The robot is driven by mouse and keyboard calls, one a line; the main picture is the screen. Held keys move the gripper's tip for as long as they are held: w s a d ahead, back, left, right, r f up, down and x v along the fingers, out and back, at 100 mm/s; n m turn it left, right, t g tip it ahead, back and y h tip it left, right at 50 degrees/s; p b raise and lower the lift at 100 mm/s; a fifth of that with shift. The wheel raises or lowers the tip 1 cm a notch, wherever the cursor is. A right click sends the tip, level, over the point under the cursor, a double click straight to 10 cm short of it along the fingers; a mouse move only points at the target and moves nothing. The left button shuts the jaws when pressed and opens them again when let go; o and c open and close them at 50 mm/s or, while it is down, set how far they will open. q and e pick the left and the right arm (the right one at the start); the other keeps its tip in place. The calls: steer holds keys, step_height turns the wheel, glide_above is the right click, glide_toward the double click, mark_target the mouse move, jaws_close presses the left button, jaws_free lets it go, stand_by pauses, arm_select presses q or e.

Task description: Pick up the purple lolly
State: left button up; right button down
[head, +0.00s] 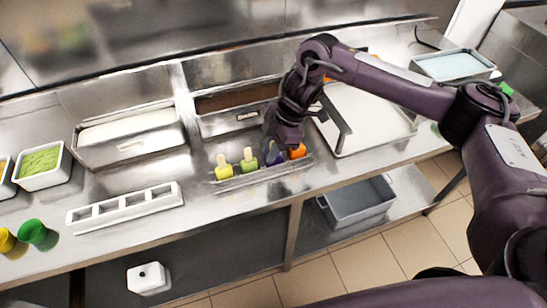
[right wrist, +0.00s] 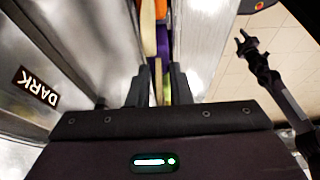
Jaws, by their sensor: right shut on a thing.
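The purple lolly (head: 274,158) stands in a long metal holder (head: 262,178) on the counter, between a green lolly (head: 249,163) and an orange lolly (head: 298,151). A yellow lolly (head: 223,171) is at the left end. My right gripper (head: 271,146) reaches down over the purple lolly and hides its stick in the head view.
Metal tubs stand behind the holder, one with white contents (head: 128,127) and one with brown (head: 237,97). A white slotted rack (head: 125,207) lies front left. Green (head: 33,232) and yellow cups stand far left. A large white tray (head: 365,118) is at right.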

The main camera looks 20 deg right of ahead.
steer(key=shift+r, duration=0.45)
step_height(320, 180, up, 26)
steer(key=p, duration=0.8)
steer(key=shift+p, duration=0.35)
stand_by(0.5)
